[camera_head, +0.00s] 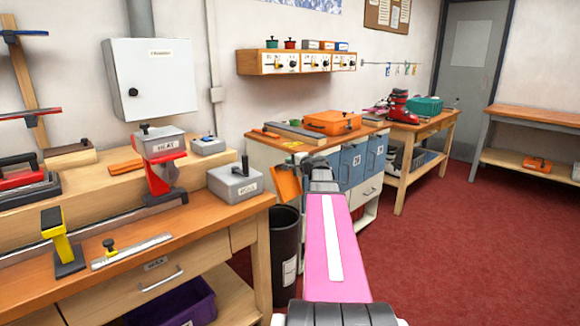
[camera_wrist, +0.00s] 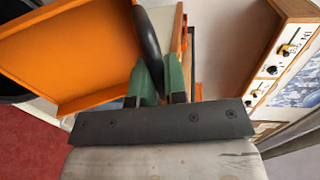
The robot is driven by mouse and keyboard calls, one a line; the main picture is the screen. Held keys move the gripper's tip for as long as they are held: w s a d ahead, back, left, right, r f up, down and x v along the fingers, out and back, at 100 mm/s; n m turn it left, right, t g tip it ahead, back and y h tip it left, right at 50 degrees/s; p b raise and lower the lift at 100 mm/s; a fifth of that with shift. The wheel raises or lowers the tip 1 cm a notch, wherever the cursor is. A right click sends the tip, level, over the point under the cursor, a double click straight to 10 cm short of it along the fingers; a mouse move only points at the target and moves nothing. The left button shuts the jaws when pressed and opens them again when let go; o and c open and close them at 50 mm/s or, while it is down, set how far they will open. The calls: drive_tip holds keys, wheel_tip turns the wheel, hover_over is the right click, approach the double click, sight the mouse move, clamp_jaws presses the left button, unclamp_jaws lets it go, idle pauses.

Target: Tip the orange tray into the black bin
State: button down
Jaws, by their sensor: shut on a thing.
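The orange tray (camera_head: 287,183) is at the end of my arm, tilted steeply, above the black bin (camera_head: 286,255). The bin stands on the floor between the left bench and the white cabinet. In the wrist view the tray (camera_wrist: 75,50) shows its bare inside, with no contents visible. My gripper (camera_wrist: 160,82) has green fingertips closed around a dark rounded part at the tray's edge, seemingly its handle. A dark piece of the bin (camera_wrist: 12,82) shows behind the tray at the left. The bin's inside is hidden in the head view.
The white cabinet (camera_head: 370,212) with blue drawer fronts stands just behind, with an orange case (camera_head: 332,122) on top. Red carpet (camera_head: 470,250) is clear at right.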

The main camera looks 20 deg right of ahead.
wheel_tip(320, 180, up, 3)
drive_tip(key=g+h, duration=0.1)
drive_tip(key=g, duration=0.3)
drive_tip(key=shift+w+f+h, duration=0.1)
drive_tip(key=shift+f+h, duration=0.05)
drive_tip(key=shift+h, duration=0.25)
wheel_tip(320, 180, up, 2)
drive_tip(key=g+h, duration=0.1)
drive_tip(key=g, duration=0.2)
drive_tip(key=shift+w+g+h, duration=0.1)
drive_tip(key=shift+g+h, duration=0.2)
drive_tip(key=shift+g, duration=0.1)
drive_tip(key=r+g, duration=0.1)
drive_tip(key=r+g+h, duration=0.1)
drive_tip(key=g, duration=0.1)
drive_tip(key=shift+r+g+h, duration=0.25)
drive_tip(key=shift+g+h, duration=0.05)
drive_tip(key=shift+g, duration=0.4)
drive_tip(key=shift+s, duration=0.25)
